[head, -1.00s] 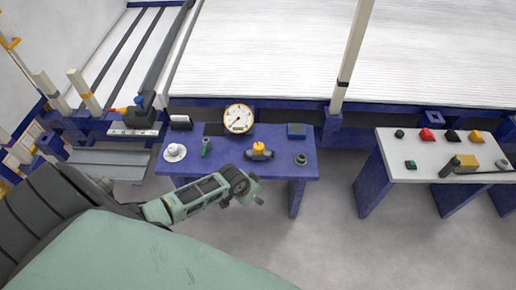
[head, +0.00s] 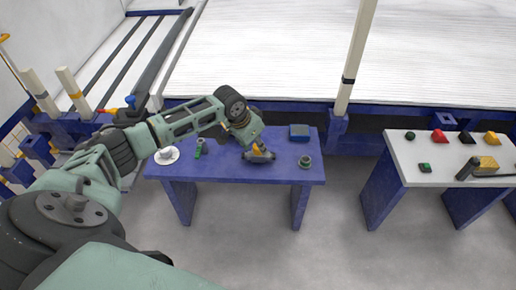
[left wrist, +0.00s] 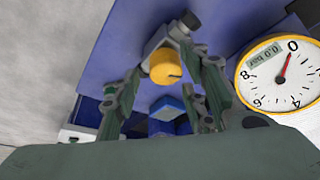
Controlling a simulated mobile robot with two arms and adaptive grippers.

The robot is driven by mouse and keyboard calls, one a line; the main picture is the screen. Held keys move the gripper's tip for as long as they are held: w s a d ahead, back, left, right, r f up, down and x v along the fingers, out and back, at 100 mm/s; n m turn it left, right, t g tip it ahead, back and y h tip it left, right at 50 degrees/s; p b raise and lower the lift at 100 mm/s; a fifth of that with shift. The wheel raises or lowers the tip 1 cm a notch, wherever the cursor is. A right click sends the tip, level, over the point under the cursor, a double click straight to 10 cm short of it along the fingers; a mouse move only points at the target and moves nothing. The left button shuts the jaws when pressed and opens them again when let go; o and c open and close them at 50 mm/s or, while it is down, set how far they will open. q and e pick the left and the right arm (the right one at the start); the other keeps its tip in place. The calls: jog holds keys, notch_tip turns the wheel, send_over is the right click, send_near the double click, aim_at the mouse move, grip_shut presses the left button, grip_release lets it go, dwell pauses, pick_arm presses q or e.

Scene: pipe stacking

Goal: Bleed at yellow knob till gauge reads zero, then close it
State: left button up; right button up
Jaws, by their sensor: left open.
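The yellow knob (left wrist: 165,66) sits on a grey valve body (head: 258,156) on the blue table. My left gripper (head: 254,146) is over the valve from above, with its fingers pointing down at the knob. In the left wrist view its two fingers (left wrist: 164,82) stand apart on either side of the knob; I cannot tell whether they touch it. The round gauge (left wrist: 280,75) has a yellow rim and a white face. Its red needle points at 0 and its display reads 0.0 bar. My right gripper is not in view.
On the blue table (head: 225,172) are a white round part (head: 167,155), a green part (head: 199,148), a blue box (head: 299,132) and a dark green ring (head: 305,162). A white-topped table (head: 440,170) with coloured pieces stands to the right.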

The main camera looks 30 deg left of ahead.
pick_arm(q)
jog(key=shift+x, duration=0.9)
jog(key=shift+c, duration=0.2)
jog(key=shift+d, duration=0.1)
jog(key=c, duration=0.9)
